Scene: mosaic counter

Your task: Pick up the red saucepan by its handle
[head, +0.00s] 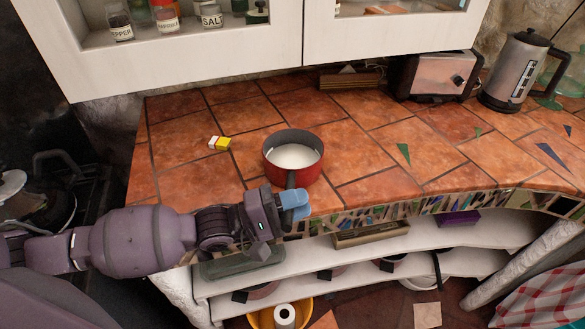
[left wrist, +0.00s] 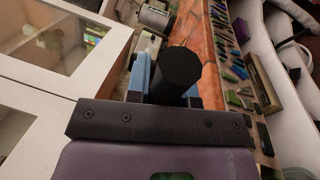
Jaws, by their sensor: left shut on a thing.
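The red saucepan (head: 293,158) is on the terracotta-tiled counter near its front edge, upright, with something white inside. Its dark handle (head: 291,179) points toward the front edge. My left gripper (head: 294,198) reaches in from the left and its blue fingers are shut on the handle. In the left wrist view the black round handle end (left wrist: 178,70) stands between the blue fingers. I cannot tell whether the pan's base touches the tiles. My right gripper is not in view.
A yellow-and-white block (head: 220,143) lies left of the pan. A toaster (head: 436,76) and a kettle (head: 518,72) stand at the back right. White cabinets (head: 190,62) hang above. Open shelves (head: 380,243) lie below the mosaic edge. Tiles right of the pan are mostly clear.

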